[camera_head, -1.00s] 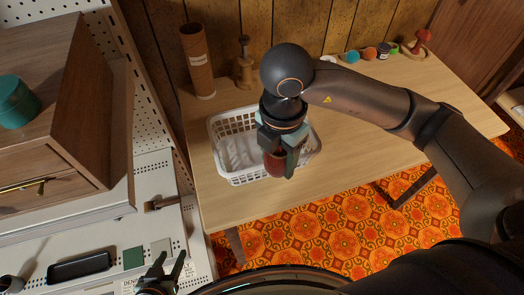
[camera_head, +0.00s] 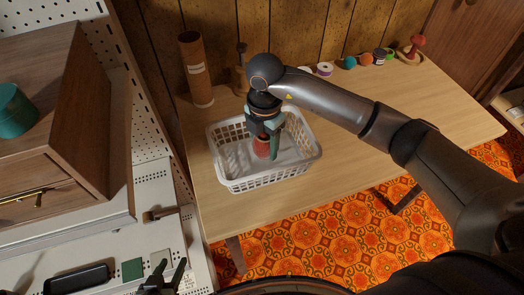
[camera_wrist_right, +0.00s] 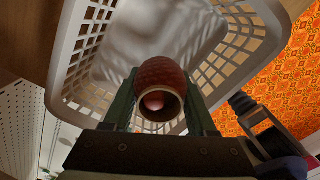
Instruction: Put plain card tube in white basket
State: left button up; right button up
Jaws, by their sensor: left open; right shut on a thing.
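The white basket (camera_head: 262,184) stands on the wooden table, a lattice-sided open box. My right gripper (camera_head: 268,150) points down over the basket's inside, shut on a short reddish hollow tube (camera_head: 262,147). In the right wrist view the held tube (camera_wrist_right: 160,88) has a round open end facing the camera, with the basket's wall (camera_wrist_right: 82,60) behind it. I cannot tell if it touches the basket floor. A tall brown card tube (camera_head: 197,75) with a white label stands upright behind the basket. My left gripper (camera_head: 167,273) is open and empty at the bottom left.
A wooden spindle-like piece (camera_head: 241,78) stands behind the basket. Coloured spools (camera_head: 349,63) and a red mushroom-shaped thing (camera_head: 416,41) line the table's back. A shelf (camera_head: 92,235) with a dark tray and a brush is at left. The table's right is clear.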

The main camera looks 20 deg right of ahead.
aim_at(262, 151)
jog(key=shift+w+f, duration=0.85)
jog(key=shift+f, duration=0.25)
notch_tip(262, 151, down, 3)
jog(key=shift+r, duration=0.1)
jog(key=o, duration=1.3)
jog(key=shift+r, duration=0.15)
notch_tip(262, 151, up, 12)
jog(key=shift+f, duration=0.1)
